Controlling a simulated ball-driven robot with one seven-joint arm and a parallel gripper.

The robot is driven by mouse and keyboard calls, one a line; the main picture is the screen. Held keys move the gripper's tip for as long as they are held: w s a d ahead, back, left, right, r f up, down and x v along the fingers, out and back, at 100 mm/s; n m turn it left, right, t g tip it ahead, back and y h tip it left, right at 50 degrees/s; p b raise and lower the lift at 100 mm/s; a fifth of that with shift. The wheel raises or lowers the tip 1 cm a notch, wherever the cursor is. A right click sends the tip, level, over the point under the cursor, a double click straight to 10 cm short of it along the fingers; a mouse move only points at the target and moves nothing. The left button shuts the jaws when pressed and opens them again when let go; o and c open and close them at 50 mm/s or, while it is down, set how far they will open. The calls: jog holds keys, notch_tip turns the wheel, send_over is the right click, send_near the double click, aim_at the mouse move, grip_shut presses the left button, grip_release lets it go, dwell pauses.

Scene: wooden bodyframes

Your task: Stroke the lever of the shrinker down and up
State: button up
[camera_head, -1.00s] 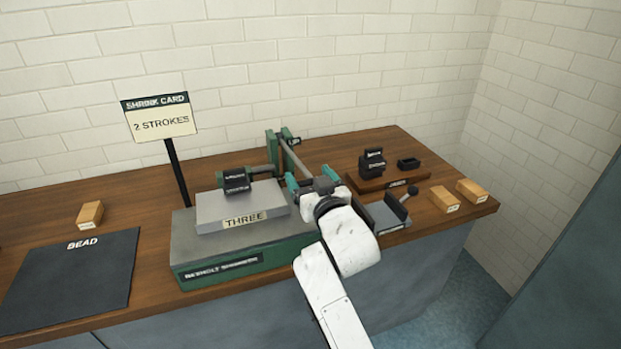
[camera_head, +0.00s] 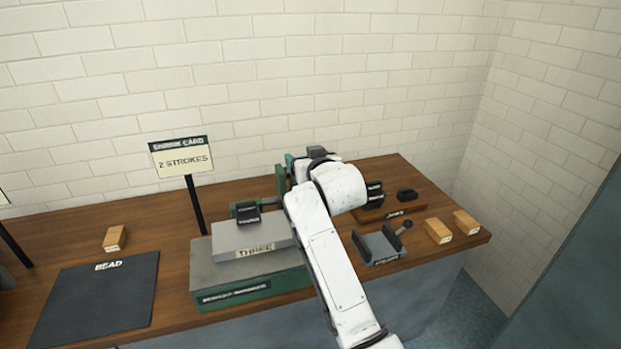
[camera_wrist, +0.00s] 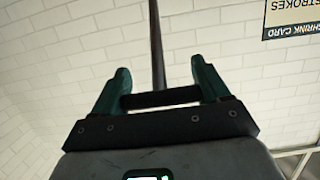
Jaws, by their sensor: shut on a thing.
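The shrinker (camera_head: 205,276) is a grey and green machine on the bench, its front label blurred. A grey slab marked THREE (camera_head: 245,240) lies on it, with a black block (camera_head: 247,213) at its back. The green post (camera_head: 281,181) of the shrinker stands behind, partly covered by my arm. In the wrist view, the dark lever rod (camera_wrist: 157,45) ends in a black crossbar grip (camera_wrist: 160,98). My gripper (camera_wrist: 160,82) is shut on that grip, with a teal finger at each end. In the head view, my gripper (camera_head: 300,161) is raised near the post and mostly hidden; the lever is hidden there.
A sign (camera_head: 181,156) reads SHRINK CARD, 2 STROKES. A dark BEAD mat (camera_head: 100,295) lies left, with a wooden block (camera_head: 115,238) behind it. A grey tool (camera_head: 380,246), black pieces on a board (camera_head: 390,214) and two wooden blocks (camera_head: 438,230) are at right.

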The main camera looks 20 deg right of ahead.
jog(key=shift+w+r, duration=1.7)
jog(key=shift+r, duration=0.3)
jog(key=o, duration=1.5)
jog(key=shift+f, duration=0.15)
jog(key=b+v, duration=0.1)
jog(key=v, duration=0.9)
jog(key=shift+s+b, duration=0.4)
